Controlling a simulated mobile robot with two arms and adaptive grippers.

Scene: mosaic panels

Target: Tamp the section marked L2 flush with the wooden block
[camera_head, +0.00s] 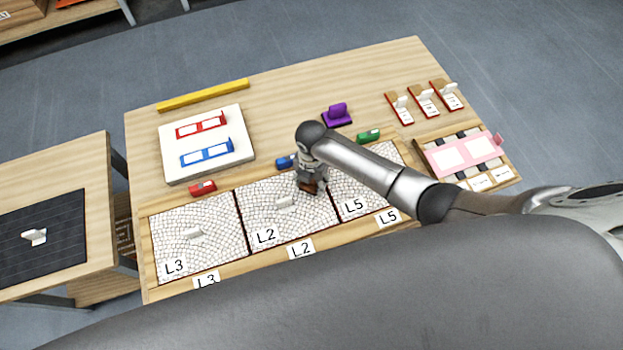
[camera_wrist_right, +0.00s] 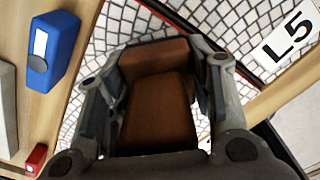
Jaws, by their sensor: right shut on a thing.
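The mosaic section marked L2 (camera_head: 262,215) lies in the middle of a row of three white mosaic panels, with a small pale handle on it. My right gripper (camera_head: 312,180) is over the right part of L2, near the border with L5. It is shut on the brown wooden block (camera_wrist_right: 160,110), which sits between its fingers in the right wrist view and shows as a small brown patch (camera_head: 308,187) in the head view. I cannot tell whether the block touches the mosaic. My left gripper is not in view.
Section L3 (camera_head: 180,258) lies left of L2, section L5 (camera_head: 355,207) right. A blue block (camera_head: 285,161), a red block (camera_head: 203,187) and a green block (camera_head: 368,136) stand behind the panels. A white board (camera_head: 235,165) and a purple tool (camera_head: 337,114) lie farther back.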

